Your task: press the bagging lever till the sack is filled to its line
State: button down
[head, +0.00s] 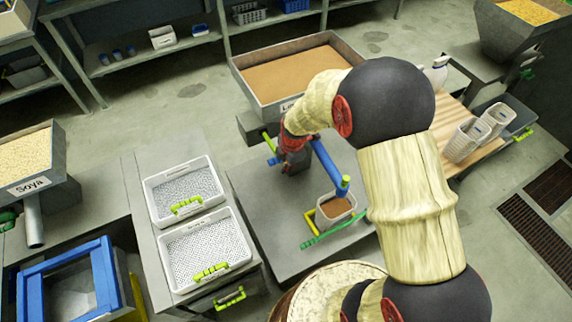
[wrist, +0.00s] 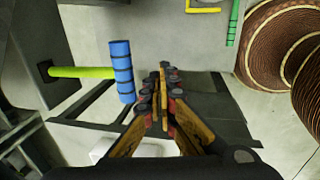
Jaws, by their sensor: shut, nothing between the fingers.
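In the head view my gripper (head: 293,165) hangs over the grey bench, left of the blue spout pipe (head: 328,166). In the wrist view its fingers (wrist: 163,75) are together and empty. A lime rod with a blue grip (head: 268,141) is close to my gripper; in the wrist view the blue grip (wrist: 122,70) is left of the fingertips, apart from them. A pale sack (head: 326,221) with brown meal (head: 336,207) stands below the spout in a yellow frame (head: 312,224). A green bar (head: 335,233) runs in front of it. I cannot make out a fill line.
A hopper of brown meal (head: 295,75) stands behind. Two white trays (head: 180,222) are on the left bench. A Soya hopper (head: 35,185) is at far left, white containers (head: 462,145) at right.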

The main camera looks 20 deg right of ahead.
jog(key=s+r, duration=0.1)
jog(key=s+r+p, duration=0.1)
jog(key=r, duration=0.1)
jog(key=s+d+r, duration=0.1)
jog(key=shift+s+r, duration=0.15)
jog(key=shift+r, duration=0.2)
dwell(2.5)
jog(key=s+r+m+g, duration=0.2)
jog(key=s+r+m, duration=0.1)
jog(key=s+m, duration=0.6)
jog(key=s+r+m+t, duration=0.2)
jog(key=s+r+m, duration=0.3)
jog(key=r, duration=0.8)
jog(key=s+r+m+t, duration=0.3)
jog(key=s+r+m, duration=0.3)
jog(key=r, duration=0.7)
jog(key=shift+s+d+r, duration=0.25)
jog(key=shift+s+d, duration=0.1)
jog(key=shift+s, duration=0.5)
